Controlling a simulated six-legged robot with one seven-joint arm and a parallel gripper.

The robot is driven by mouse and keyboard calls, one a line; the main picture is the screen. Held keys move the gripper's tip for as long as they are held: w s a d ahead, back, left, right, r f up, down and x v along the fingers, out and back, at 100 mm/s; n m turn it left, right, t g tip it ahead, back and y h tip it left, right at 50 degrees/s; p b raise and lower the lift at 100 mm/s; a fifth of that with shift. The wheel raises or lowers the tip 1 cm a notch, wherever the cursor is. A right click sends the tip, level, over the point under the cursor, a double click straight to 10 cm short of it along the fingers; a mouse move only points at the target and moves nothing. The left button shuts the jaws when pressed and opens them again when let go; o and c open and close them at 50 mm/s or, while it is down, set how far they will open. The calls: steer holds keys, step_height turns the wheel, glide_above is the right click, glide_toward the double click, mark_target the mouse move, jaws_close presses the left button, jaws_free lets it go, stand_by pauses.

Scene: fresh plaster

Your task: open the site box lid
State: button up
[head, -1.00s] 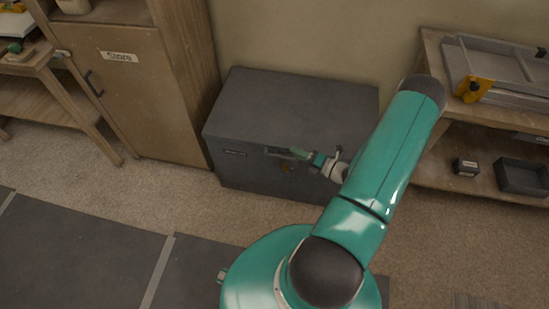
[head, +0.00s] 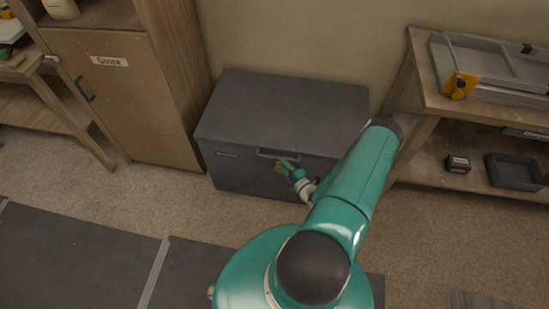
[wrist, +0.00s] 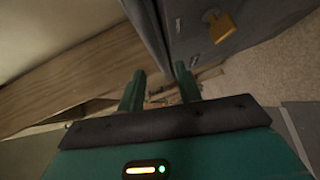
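The site box (head: 235,170) is a dark grey chest against the wall, and its flat lid (head: 290,98) is shut. A bar handle (head: 266,153) is on the upper front, partly behind my gripper. My gripper (head: 281,166) is at the box front, just below the handle; contact cannot be told. In the wrist view, the two green fingers of my gripper (wrist: 160,88) are apart, with nothing seen held between them. The grey box front (wrist: 205,45) and a yellow padlock-like piece (wrist: 222,27) show beyond them.
A wooden cabinet (head: 125,95) labelled "Store" stands left of the box. A wooden shelf unit (head: 425,125) on the right holds a grey tray (head: 515,172) and a small black box (head: 457,164). Carpet (head: 165,205) in front is clear; dark mats (head: 75,255) lie nearer.

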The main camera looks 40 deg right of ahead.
steer(key=w, duration=0.4)
steer(key=w+f, duration=0.1)
steer(key=w, duration=0.1)
steer(key=shift+w+d, duration=0.3)
steer(key=shift+d, duration=0.05)
jaws_close()
